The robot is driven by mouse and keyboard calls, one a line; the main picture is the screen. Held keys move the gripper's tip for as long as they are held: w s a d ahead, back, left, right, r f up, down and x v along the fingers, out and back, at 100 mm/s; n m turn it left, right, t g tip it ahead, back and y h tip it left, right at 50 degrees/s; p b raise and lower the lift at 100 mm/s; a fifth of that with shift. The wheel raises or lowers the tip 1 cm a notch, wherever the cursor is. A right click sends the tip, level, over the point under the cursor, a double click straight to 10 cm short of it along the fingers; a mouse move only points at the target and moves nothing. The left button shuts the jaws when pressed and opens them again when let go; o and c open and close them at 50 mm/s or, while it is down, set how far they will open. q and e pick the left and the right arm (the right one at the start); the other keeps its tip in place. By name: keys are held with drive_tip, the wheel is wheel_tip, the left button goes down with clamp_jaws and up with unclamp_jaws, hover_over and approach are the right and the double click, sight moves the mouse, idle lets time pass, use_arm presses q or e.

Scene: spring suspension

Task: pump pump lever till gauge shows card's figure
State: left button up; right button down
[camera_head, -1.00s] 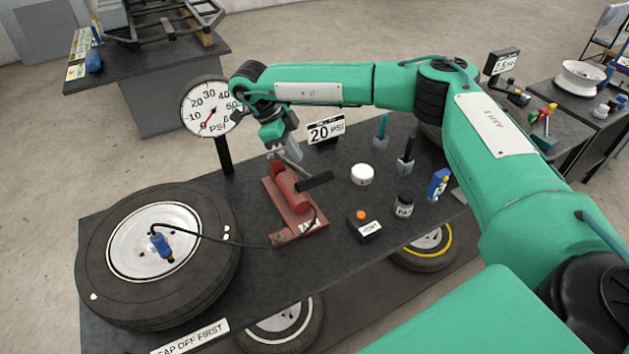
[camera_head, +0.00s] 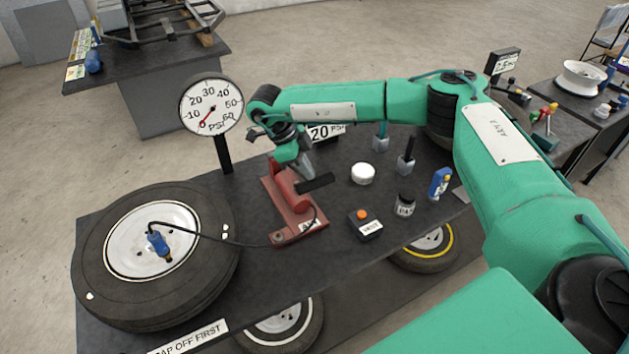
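The red pump (camera_head: 285,205) sits on the dark bench with its black lever handle (camera_head: 318,183) low, sticking out to the right. My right gripper (camera_head: 308,174) is just above and behind that handle, pointing down; it seems close to or touching it. Its fingers are small and dark, so I cannot tell whether they are open. The round gauge (camera_head: 211,104) stands on a post, its red needle pointing down-left, near the bottom of the scale, below 10. The card (camera_head: 326,133) reads 20 PSI and is partly hidden by my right arm. My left gripper is out of view.
A tyre (camera_head: 100,285) lies at left with a blue valve chuck (camera_head: 158,243) on it, joined to the pump by a black hose. An orange-buttoned box (camera_head: 365,225), a white-lidded pot (camera_head: 363,173), a dark jar (camera_head: 405,204) and a blue bottle (camera_head: 440,184) stand right of the pump.

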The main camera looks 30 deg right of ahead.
drive_tip(key=shift+f, duration=0.15)
wheel_tip(320, 180, down, 4)
drive_tip(key=b, duration=0.3)
drive_tip(key=shift+f, duration=0.2)
idle(0.3)
drive_tip(key=shift+w+a+r+b, duration=0.3)
drive_tip(key=shift+w+a, duration=0.15)
drive_tip(key=shift+a, duration=0.2)
drive_tip(key=shift+w+a+r+b, duration=0.2)
drive_tip(key=shift+w+a+b, duration=0.1)
drive_tip(key=shift+w+a, duration=0.25)
drive_tip(key=shift+s+r, duration=0.1)
